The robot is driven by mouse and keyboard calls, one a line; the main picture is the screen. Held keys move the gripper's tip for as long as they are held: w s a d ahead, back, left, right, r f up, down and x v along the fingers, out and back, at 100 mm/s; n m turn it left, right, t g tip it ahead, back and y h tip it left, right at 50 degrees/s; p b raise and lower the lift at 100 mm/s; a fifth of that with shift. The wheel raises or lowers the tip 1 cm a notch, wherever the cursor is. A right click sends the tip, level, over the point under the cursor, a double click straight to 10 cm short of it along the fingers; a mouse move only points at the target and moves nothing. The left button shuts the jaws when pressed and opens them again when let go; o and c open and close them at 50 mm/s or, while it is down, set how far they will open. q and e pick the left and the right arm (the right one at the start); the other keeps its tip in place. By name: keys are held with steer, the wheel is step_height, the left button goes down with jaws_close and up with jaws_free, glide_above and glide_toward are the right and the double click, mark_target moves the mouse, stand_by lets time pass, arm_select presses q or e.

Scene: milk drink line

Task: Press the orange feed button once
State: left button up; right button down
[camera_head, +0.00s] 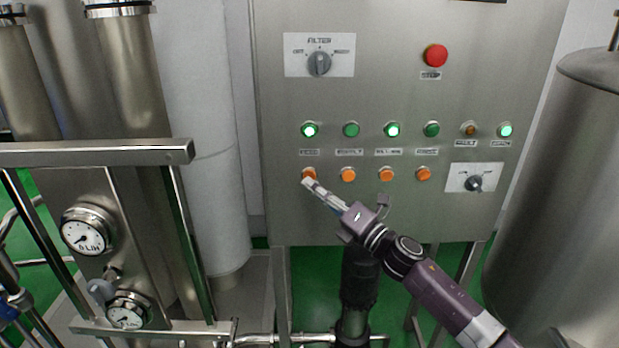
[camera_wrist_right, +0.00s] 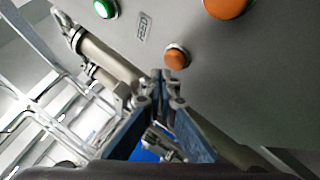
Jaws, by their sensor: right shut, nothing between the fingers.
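The orange feed button (camera_head: 309,174) is the leftmost in a row of several orange buttons on the steel panel, under a lit green lamp. It also shows in the right wrist view (camera_wrist_right: 177,57), beside a small label. My right gripper (camera_head: 308,183) is shut and empty, with its fingertips at the lower edge of this button. In the right wrist view the closed fingertips (camera_wrist_right: 165,76) appear just below the button's rim. I cannot tell whether they touch it. My left gripper is not in view.
Pipes and gauges (camera_head: 86,230) stand left, a steel tank (camera_head: 555,200) right.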

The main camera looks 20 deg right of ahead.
stand_by(0.3)
steer(key=shift+w+d, duration=0.15)
steer(key=shift+w, duration=0.25)
steer(key=shift+w+d+b, duration=0.1)
steer(key=shift+w+b, duration=0.25)
steer(key=shift+w, duration=0.05)
stand_by(0.7)
steer(key=shift+s, duration=0.1)
steer(key=shift+s+a, duration=0.2)
steer(key=shift+s, duration=0.55)
steer(key=shift+s+a+p, duration=0.25)
steer(key=shift+s, duration=0.55)
steer(key=shift+s+a+p, duration=0.2)
steer(key=shift+s+p, duration=0.1)
steer(key=shift+s, duration=0.5)
steer(key=shift+s+a+p, duration=0.25)
steer(key=shift+s, duration=0.55)
